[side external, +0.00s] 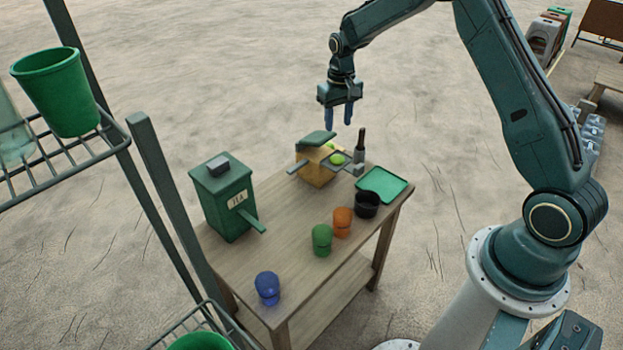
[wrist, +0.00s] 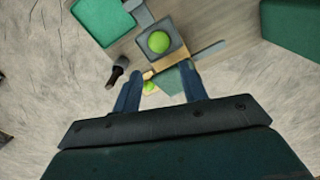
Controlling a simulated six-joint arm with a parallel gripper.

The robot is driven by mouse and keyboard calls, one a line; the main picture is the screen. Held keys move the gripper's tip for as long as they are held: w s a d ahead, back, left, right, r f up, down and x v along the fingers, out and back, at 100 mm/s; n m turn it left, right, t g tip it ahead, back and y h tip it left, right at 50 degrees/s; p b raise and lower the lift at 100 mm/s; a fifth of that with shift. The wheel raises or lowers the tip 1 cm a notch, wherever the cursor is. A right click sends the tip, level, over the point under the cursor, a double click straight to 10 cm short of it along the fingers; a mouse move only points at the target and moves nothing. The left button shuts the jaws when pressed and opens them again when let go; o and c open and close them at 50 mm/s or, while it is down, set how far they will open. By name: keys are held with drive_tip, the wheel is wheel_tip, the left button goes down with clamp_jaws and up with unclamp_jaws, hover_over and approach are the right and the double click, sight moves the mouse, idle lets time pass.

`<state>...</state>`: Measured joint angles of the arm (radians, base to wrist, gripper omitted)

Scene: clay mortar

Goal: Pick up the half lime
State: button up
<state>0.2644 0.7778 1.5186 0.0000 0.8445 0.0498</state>
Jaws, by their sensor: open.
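Two bright green rounded pieces look like lime. One (side external: 337,159) sits on a small dark grey square plate beside the wooden box; it also shows in the wrist view (wrist: 158,41). The other (side external: 330,145) is at the wooden box, partly hidden by its green lid; it also shows in the wrist view (wrist: 149,86), between my fingers in the picture. I cannot tell which is the half lime.
A dark bottle (side external: 360,146) stands close behind the plate. A green tray (side external: 383,185), black bowl (side external: 367,204), and orange (side external: 342,222), green (side external: 322,240) and blue (side external: 267,288) cups stand along the table's right and front. A green tea box (side external: 222,197) stands left. The table's middle is clear.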

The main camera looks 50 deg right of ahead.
hover_over(336, 154)
drive_tip(key=shift+s+a+f, duration=0.1)
drive_tip(key=shift+s+f, duration=0.05)
drive_tip(key=shift+f, duration=2.95)
drive_tip(key=shift+f, duration=0.1)
drive_tip(key=shift+f, duration=2.5)
drive_tip(key=c, duration=0.6)
